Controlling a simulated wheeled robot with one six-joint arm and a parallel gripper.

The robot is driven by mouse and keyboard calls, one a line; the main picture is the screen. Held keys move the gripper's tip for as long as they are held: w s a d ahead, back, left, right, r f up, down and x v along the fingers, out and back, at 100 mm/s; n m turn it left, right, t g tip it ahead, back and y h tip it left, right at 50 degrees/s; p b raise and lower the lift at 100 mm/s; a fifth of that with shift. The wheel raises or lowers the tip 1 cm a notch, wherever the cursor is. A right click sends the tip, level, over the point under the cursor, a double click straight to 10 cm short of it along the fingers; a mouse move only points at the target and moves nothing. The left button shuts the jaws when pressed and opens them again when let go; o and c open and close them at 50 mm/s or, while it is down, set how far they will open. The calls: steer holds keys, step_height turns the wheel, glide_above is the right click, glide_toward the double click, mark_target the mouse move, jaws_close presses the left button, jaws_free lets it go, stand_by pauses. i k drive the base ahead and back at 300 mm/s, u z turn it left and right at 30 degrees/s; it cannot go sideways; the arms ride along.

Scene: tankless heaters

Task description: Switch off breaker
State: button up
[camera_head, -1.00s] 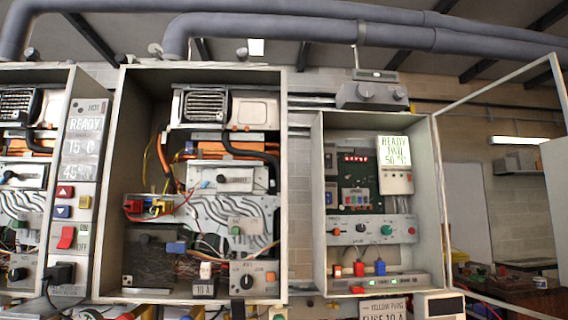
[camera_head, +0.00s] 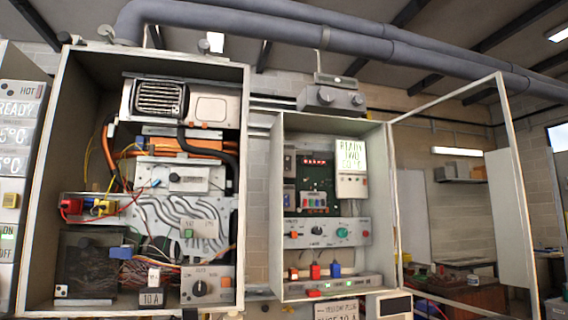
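No part is clearly marked as the breaker. A small white block (camera_head: 153,276) stands above a "10 A" label (camera_head: 151,298) at the bottom of the large open cabinet (camera_head: 40,180); whether it is a breaker, and its lever position, are too small to tell. A control box with a dark knob (camera_head: 200,288) sits to its right. At the left edge, a panel with "ON" and "OFF" marks (camera_head: 8,240) is cut off by the frame. My gripper is not in view.
A smaller open cabinet (camera_head: 385,190) stands to the right, with a lit "READY" display (camera_head: 351,155), a knob panel and coloured plugs. Its framed door (camera_head: 512,130) swings out to the right. Thick grey pipes (camera_head: 300,35) run overhead. A cluttered bench (camera_head: 460,290) is at the lower right.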

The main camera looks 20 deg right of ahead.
mark_target(286, 159)
steer(key=k, duration=1.25)
steer(key=u, duration=0.9)
steer(key=i, duration=1.5)
steer(key=z, duration=0.5)
steer(key=i, duration=0.55)
steer(key=z, duration=0.45)
